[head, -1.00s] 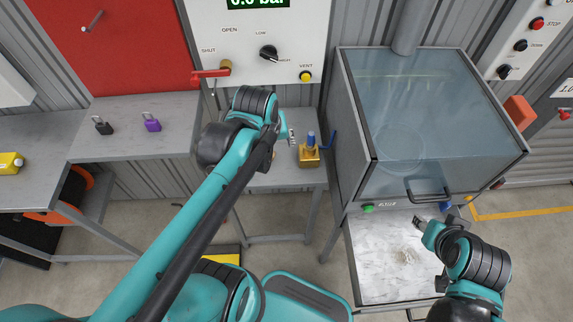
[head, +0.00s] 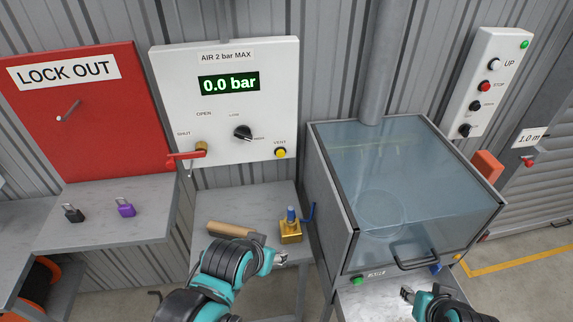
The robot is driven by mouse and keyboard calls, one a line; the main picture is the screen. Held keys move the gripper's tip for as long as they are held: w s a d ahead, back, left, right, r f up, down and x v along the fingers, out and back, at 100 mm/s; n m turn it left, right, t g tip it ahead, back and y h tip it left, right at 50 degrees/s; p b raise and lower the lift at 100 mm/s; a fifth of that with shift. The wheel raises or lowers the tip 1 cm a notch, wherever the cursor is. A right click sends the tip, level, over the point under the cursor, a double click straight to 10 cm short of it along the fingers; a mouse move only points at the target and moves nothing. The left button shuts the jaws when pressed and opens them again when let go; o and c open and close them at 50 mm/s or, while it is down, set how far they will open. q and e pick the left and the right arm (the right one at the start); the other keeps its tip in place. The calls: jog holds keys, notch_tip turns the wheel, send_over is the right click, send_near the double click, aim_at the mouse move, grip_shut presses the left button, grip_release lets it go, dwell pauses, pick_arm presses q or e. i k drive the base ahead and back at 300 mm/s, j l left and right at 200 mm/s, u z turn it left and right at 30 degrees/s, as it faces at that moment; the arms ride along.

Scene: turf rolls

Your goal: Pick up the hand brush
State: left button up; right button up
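The hand brush (head: 232,229) has a tan wooden handle and lies on the grey bench (head: 260,198) under the air panel. Its lower right edge is close behind my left arm in the picture. My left gripper (head: 279,258) is in front of and to the right of the brush, near the bench's front edge, apart from the brush. Its fingers are too small to tell if they are open. My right gripper (head: 407,294) is at the lower right, below the clear-topped cabinet; its finger opening is also unclear.
A brass padlock-like block with a blue top (head: 290,228) stands right of the brush, beside a blue hook. Black (head: 73,213) and purple (head: 125,207) padlocks lie on the left bench. The cabinet (head: 400,190) with a front handle stands to the right.

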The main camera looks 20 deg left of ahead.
aim_at(224, 231)
jog(key=u, duration=1.25)
jog(key=j+z, duration=0.2)
jog(key=z, duration=0.25)
jog(key=k+j+z, duration=0.15)
jog(key=z, duration=0.35)
jog(key=j+z, duration=0.15)
jog(key=z, duration=0.25)
